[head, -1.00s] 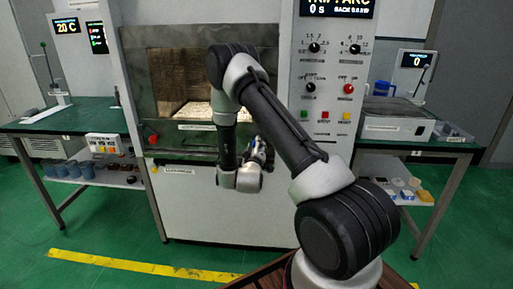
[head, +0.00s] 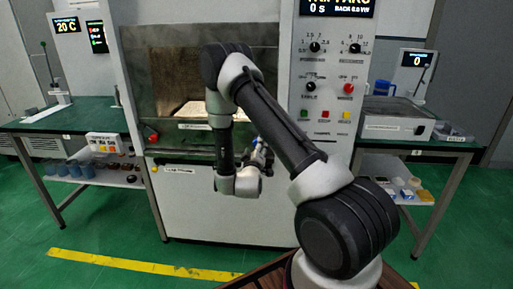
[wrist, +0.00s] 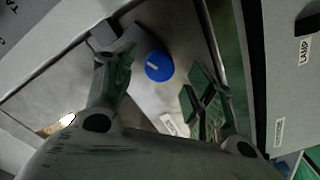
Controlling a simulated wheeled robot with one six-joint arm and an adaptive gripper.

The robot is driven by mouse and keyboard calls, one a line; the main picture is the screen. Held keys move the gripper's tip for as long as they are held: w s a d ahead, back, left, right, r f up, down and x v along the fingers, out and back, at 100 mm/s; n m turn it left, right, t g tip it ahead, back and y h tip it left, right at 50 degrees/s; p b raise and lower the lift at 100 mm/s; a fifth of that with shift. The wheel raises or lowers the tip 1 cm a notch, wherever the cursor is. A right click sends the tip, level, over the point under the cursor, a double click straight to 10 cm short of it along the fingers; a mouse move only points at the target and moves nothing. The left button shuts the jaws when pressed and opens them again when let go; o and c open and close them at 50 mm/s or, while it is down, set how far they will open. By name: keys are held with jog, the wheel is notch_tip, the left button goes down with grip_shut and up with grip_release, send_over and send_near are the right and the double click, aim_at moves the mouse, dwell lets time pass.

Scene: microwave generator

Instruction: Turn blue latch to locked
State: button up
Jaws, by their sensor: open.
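The blue latch shows in the wrist view as a round blue knob (wrist: 158,70) with a short white mark on it, set on a grey metal panel. My gripper (wrist: 155,79) is open, with one finger to the left of the knob and the other to its lower right. The knob shows between the fingers, and I cannot tell whether either touches it. In the head view my gripper (head: 262,156) is in front of the microwave generator's right side, below the chamber window. A small blue patch (head: 258,142) shows there, mostly hidden by my arm.
The generator's control panel (head: 331,105) with knobs and coloured buttons is to the right of my arm. Its chamber window (head: 175,85) is to the left. A green-topped table (head: 75,116) stands at left, another (head: 425,145) at right. A red knob (head: 153,137) sits at the chamber's lower left.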

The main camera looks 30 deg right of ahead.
jog(key=v, duration=0.9)
